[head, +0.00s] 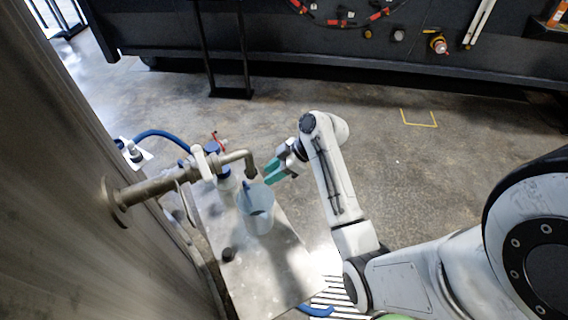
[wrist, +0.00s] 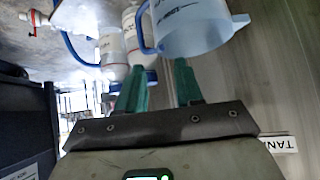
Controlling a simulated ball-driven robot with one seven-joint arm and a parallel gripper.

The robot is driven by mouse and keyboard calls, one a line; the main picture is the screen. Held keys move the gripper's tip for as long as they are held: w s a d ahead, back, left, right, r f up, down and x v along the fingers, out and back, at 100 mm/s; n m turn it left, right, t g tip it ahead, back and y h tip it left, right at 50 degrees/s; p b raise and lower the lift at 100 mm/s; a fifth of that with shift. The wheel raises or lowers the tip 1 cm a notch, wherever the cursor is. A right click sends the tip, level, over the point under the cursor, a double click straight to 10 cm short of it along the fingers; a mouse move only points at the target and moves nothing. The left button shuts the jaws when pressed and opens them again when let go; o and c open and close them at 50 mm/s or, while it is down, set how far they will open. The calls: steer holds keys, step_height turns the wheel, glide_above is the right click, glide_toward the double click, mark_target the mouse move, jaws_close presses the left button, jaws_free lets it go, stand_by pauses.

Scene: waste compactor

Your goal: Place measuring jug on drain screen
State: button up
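The measuring jug (head: 258,212), clear bluish with a blue handle, stands on a metal bench under a pipe spout. It also shows at the top of the wrist view (wrist: 200,27). My gripper (head: 274,174) is beside the jug, on its upper right in the head view. In the wrist view its two green fingers (wrist: 158,72) are apart, with nothing visible between them. The jug's handle is just beyond the fingertips; contact cannot be told. A slatted light grating (head: 334,290), possibly the drain screen, shows at the bottom, partly covered by my arm.
The metal bench (head: 275,275) has bare room in front of the jug. The pipe and spout (head: 165,187) reach from the left wall over the bench. White bottles (wrist: 111,47) stand behind the jug. A blue hose (head: 160,134) runs at the left.

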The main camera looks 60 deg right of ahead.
steer(key=v, duration=0.5)
steer(key=s+a+f+m+g+h, duration=0.1)
steer(key=s+a+f+m+g, duration=0.15)
steer(key=a, duration=0.45)
steer(key=s+a+f+m+g, duration=0.1)
steer(key=s+a+f+g, duration=0.2)
steer(key=a, duration=0.4)
steer(key=s+a+f+m+h, duration=0.1)
steer(key=s+a+m+h, duration=0.2)
steer(key=s+a, duration=0.3)
steer(key=s+g, duration=0.1)
steer(key=s, duration=0.2)
steer(key=shift+s+h, duration=0.35)
steer(key=shift+h, duration=0.05)
